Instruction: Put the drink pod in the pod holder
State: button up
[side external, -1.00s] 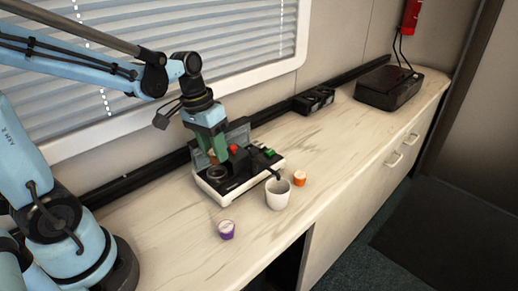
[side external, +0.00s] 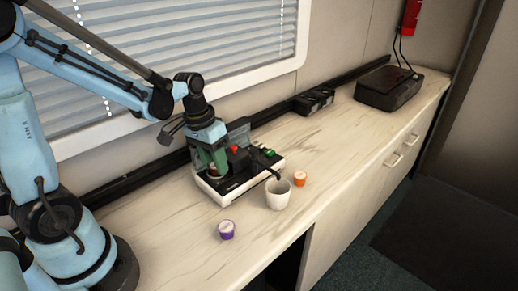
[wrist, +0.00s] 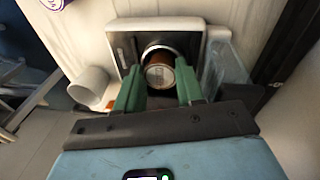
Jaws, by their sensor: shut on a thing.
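The drink pod (wrist: 160,74) has a pale lid and brown side; it sits between my green fingers in the wrist view. My gripper (wrist: 158,88) is shut on it. In the side view my gripper (side external: 214,170) points down over the coffee machine (side external: 237,183), and the pod is mostly hidden by the fingers. The pod holder (wrist: 158,47) is a dark round opening in the machine, its rim showing around the pod's far side. The pod is over or partly inside it; I cannot tell how deep it is.
A white cup (side external: 278,194) stands in front of the machine. An orange pod (side external: 299,179) and a purple pod (side external: 227,230) are on the counter (side external: 345,155). The machine's raised lid (wrist: 228,68) stands close beside my fingers. A black case (side external: 388,88) lies farther right.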

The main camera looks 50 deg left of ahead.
jog(key=shift+f, duration=0.65)
jog(key=o, duration=1)
notch_tip(320, 180, up, 13)
jog(key=s+a, duration=0.1)
jog(key=shift+s+a+f, duration=0.15)
jog(key=shift+s+a, duration=0.05)
jog(key=shift+a, duration=0.1)
jog(key=s+d+f+m+t+y, duration=0.1)
jog(key=s+d+f+t, duration=0.1)
jog(key=d+t, duration=0.4)
jog(key=shift+s+d+f+m+y, duration=0.15)
jog(key=shift+d+f+m+y, duration=0.15)
jog(key=shift+f, duration=0.3)
